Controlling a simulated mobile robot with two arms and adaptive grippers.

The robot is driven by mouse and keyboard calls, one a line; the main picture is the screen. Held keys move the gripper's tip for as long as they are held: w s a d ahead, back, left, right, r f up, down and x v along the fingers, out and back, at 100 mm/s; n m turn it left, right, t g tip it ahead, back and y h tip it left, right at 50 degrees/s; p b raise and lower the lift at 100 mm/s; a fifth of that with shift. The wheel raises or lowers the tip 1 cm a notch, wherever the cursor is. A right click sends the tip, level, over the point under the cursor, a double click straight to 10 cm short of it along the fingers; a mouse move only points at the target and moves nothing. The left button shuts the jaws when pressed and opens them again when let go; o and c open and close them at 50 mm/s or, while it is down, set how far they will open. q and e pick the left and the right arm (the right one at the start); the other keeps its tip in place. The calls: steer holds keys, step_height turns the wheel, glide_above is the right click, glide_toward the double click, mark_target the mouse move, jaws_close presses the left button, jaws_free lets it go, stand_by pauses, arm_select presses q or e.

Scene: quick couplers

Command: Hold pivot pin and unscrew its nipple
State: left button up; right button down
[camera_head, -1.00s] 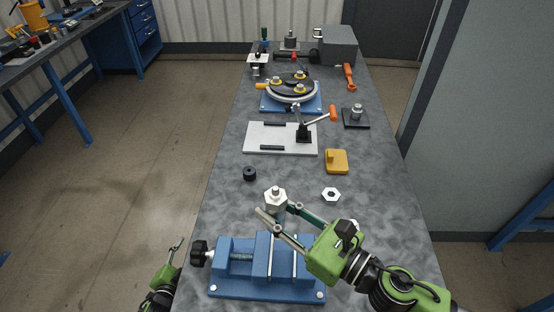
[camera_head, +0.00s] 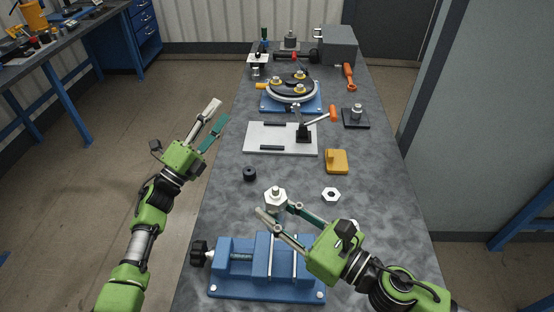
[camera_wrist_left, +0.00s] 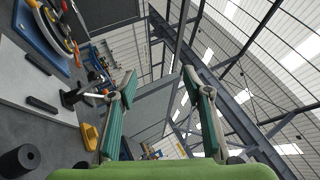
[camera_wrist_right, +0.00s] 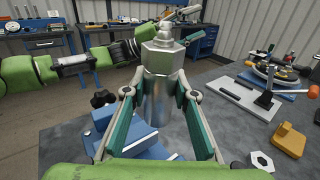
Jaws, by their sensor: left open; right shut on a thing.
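The pivot pin is a shiny metal cylinder (camera_wrist_right: 158,100), upright between the fingers of my right gripper (camera_head: 276,210), which is shut on it. Its nipple, a hex head (camera_wrist_right: 162,50) with a small stub on top, tops the cylinder; the nipple also shows in the head view (camera_head: 276,197) beyond the blue vise. In the head view the lower pin is mostly hidden. My left gripper (camera_head: 214,114) is open and empty, raised at the left edge of the table, away from the pin. Its spread fingers also show in its wrist view (camera_wrist_left: 158,95).
A blue vise (camera_head: 265,285) stands at the near edge. A white hex nut (camera_head: 331,194), black ring (camera_head: 250,174) and yellow block (camera_head: 337,161) lie around the pin. A white plate with a toggle clamp (camera_head: 282,148) and a round fixture (camera_head: 290,90) stand farther back.

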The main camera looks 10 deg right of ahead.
arm_select(q)
steer(key=s+d+r+m+g+h, duration=0.3)
steer(key=s+d+r+m+g, duration=0.55)
steer(key=m, duration=0.45)
steer(key=s+d+r+m+g+h, duration=0.2)
steer(key=s+d+r+m+g, duration=0.4)
steer(key=d+r+m+g, duration=0.6)
steer(key=s+d+f+m+g+y, duration=0.1)
steer(key=s+d+f+m+y, duration=0.1)
steer(key=s+m+y, duration=0.5)
steer(key=s+d+f+m+g+y, duration=0.25)
steer(key=s+m, duration=0.35)
steer(key=m, duration=0.4)
steer(key=m+t+y, duration=0.7)
steer(key=m+y, duration=0.4)
steer(key=m, duration=0.1)
glide_above(277, 187)
step_height(277, 187, down, 7)
steer(key=shift+s, duration=0.1)
steer(key=shift+a+f+y, duration=0.1)
steer(key=shift+f+y, duration=0.1)
steer(key=shift+y, duration=0.05)
step_height(277, 187, down, 8)
steer(key=shift+r, duration=0.25)
